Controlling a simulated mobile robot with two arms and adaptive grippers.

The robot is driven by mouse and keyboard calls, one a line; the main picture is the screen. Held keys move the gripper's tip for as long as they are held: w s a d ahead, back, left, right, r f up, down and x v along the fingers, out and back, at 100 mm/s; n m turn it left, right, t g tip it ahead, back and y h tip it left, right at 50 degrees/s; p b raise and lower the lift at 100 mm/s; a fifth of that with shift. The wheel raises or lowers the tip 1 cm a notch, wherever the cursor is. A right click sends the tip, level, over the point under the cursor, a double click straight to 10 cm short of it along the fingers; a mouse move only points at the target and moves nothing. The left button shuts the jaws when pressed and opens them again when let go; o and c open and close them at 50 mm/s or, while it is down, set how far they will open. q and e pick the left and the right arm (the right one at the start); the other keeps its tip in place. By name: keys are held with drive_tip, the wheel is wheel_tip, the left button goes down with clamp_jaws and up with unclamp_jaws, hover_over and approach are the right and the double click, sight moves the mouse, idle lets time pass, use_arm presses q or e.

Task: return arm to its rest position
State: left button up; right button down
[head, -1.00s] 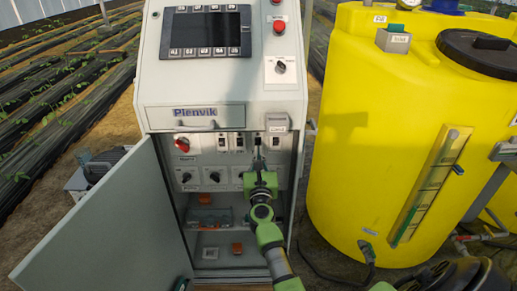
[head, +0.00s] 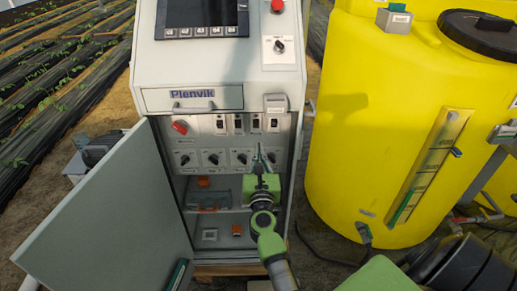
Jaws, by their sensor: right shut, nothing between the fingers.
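My right gripper (head: 262,158) is shut and empty, in front of the open cabinet (head: 148,80) labelled Plenvik. Its fingers point up at the lower row of the switch panel (head: 226,146), just below the breaker switches. I cannot tell whether the fingertips touch the panel. The green and grey right arm (head: 268,240) comes up from the bottom of the view. The gripper hides part of the knob row's right end. My left gripper is not in view.
The cabinet door (head: 115,215) stands open to the left. A yellow tank (head: 370,130) with a black lid (head: 485,32) stands close on the right. Inside the cabinet, a shelf (head: 238,211) holds small parts. Crop rows (head: 60,90) lie behind on the left.

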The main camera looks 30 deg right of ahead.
drive_tip(key=shift+a+f, duration=0.35)
drive_tip(key=shift+f, duration=0.05)
